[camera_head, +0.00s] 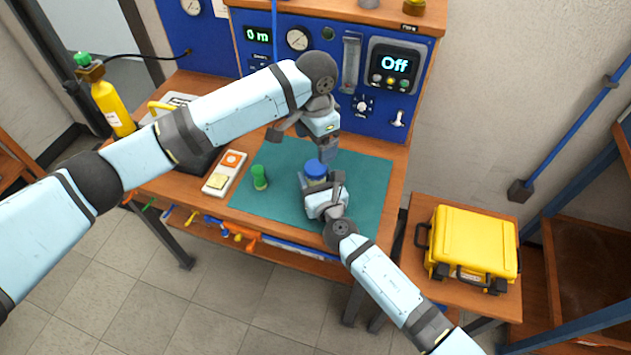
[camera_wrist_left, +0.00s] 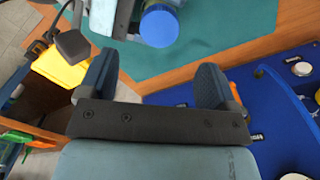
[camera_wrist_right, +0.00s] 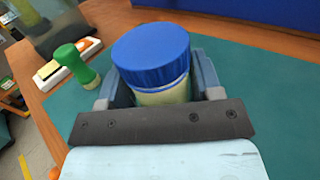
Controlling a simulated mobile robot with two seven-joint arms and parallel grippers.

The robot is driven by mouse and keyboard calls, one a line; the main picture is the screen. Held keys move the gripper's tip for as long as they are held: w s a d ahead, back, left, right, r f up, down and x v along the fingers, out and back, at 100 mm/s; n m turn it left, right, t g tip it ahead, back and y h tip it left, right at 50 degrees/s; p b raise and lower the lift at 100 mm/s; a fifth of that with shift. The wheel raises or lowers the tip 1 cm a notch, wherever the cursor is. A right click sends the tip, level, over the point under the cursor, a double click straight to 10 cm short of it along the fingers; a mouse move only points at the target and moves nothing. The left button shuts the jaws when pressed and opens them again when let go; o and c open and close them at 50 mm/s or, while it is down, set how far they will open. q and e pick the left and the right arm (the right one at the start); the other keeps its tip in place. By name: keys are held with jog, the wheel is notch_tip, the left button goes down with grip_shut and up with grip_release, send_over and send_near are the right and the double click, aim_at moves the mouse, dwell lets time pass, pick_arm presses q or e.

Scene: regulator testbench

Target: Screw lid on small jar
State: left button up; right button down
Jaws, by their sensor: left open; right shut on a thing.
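The small jar has a pale yellowish body (camera_wrist_right: 165,94) with a blue lid (camera_wrist_right: 152,53) on top. I cannot tell how tightly the lid sits. My right gripper (camera_head: 319,186) is shut on the jar body, holding it upright over the teal mat. The blue lid also shows in the head view (camera_head: 315,167) and the left wrist view (camera_wrist_left: 160,27). My left gripper (camera_head: 303,143) is open and empty, above and behind the jar in the head view. In the left wrist view its fingers (camera_wrist_left: 155,78) are wide apart, and the lid is beyond them.
A white device (camera_head: 224,173) lies farther left. The blue panel (camera_head: 345,85) rises behind the table. A yellow case (camera_head: 472,240) sits on a side table at right.

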pick_arm(q)
jog(key=shift+r, duration=2.4)
pick_arm(e)
jog(key=shift+c, duration=1)
grip_release()
jog(key=shift+s, duration=0.1)
jog(key=v, duration=1.3)
jog(key=shift+s+d, duration=0.2)
jog(key=shift+s, duration=0.1)
pick_arm(q)
jog(key=shift+f, duration=0.15)
